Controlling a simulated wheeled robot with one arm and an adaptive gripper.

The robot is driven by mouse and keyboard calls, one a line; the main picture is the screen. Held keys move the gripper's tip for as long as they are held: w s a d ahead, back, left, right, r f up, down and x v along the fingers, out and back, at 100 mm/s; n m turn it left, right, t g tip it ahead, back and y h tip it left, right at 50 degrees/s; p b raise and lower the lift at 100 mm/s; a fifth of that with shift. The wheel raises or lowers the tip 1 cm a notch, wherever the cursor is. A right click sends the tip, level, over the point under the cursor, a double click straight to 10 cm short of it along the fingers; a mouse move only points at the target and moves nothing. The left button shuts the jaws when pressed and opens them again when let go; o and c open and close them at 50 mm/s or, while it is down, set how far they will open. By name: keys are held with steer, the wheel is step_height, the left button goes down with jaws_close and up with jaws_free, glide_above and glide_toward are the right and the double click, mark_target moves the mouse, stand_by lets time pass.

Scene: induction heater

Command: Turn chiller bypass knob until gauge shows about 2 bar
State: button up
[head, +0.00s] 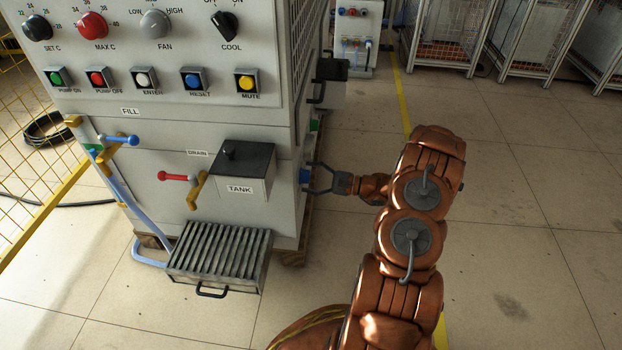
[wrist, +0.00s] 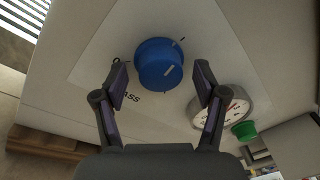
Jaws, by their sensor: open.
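The blue bypass knob (wrist: 158,64) sits on a pale panel in the wrist view, with a light pointer line on its face and part of the word "BYPASS" beside it. In the head view a small part of the blue knob (head: 305,175) shows at the side of the chiller cabinet. My gripper (wrist: 160,82) is open, with one finger on each side of the knob's near part; I cannot tell whether they touch it. In the head view my gripper (head: 314,178) reaches the cabinet's side. The round gauge (wrist: 218,107) is partly hidden behind the right finger, and its reading is unclear.
A green knob or cap (wrist: 244,130) is beside the gauge. The floor right of my arm is clear.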

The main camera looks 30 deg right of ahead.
steer(key=c, duration=1.1)
steer(key=shift+c, duration=0.2)
steer(key=shift+a+r+m+p, duration=0.1)
steer(key=shift+r+m+p, duration=0.1)
steer(key=shift+m+p, duration=0.4)
steer(key=m+g+p, duration=0.1)
steer(key=m+p, duration=0.1)
steer(key=m, duration=0.3)
steer(key=m+p, duration=0.3)
steer(key=m, duration=0.2)
steer(key=m+g+p, duration=0.1)
steer(key=m+p, duration=0.2)
steer(key=m, duration=0.2)
steer(key=shift+s+m+g+y, duration=0.1)
steer(key=shift+m+g+y, duration=0.2)
steer(key=shift+m, duration=0.1)
